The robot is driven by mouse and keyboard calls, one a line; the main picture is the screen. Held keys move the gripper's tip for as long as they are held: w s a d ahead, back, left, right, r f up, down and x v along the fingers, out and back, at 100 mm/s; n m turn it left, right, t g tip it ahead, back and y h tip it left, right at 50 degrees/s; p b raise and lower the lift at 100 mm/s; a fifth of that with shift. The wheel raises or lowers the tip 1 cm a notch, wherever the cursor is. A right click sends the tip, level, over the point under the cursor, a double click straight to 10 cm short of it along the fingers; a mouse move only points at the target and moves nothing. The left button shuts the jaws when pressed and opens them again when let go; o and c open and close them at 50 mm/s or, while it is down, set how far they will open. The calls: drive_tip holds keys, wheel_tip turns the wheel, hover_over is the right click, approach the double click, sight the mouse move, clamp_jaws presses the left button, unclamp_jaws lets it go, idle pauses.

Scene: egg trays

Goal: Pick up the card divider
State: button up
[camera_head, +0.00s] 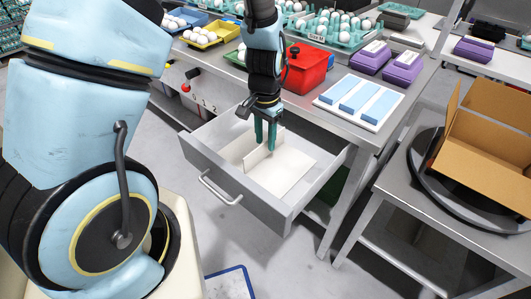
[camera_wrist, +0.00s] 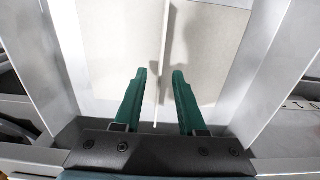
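The card divider (camera_head: 257,158) is a thin pale upright panel standing inside the open grey drawer (camera_head: 235,195). In the wrist view the divider (camera_wrist: 159,85) shows as a narrow edge-on strip running between my fingers. My gripper (camera_head: 265,138) points down into the drawer, its two green fingers at the divider's upper part. In the wrist view my gripper (camera_wrist: 160,73) is open, one finger on each side of the divider, with visible gaps. The divider's far part is partly hidden behind the fingers in the head view.
The drawer's side walls stand around my gripper. On the bench above are a red bin (camera_head: 307,70), a white tray with blue strips (camera_head: 372,121), purple egg cartons (camera_head: 402,72) and egg trays. An open cardboard box (camera_head: 480,150) stands on the right table.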

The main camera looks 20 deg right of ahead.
drive_tip(key=shift+f, duration=0.7)
clamp_jaws()
idle(1.0)
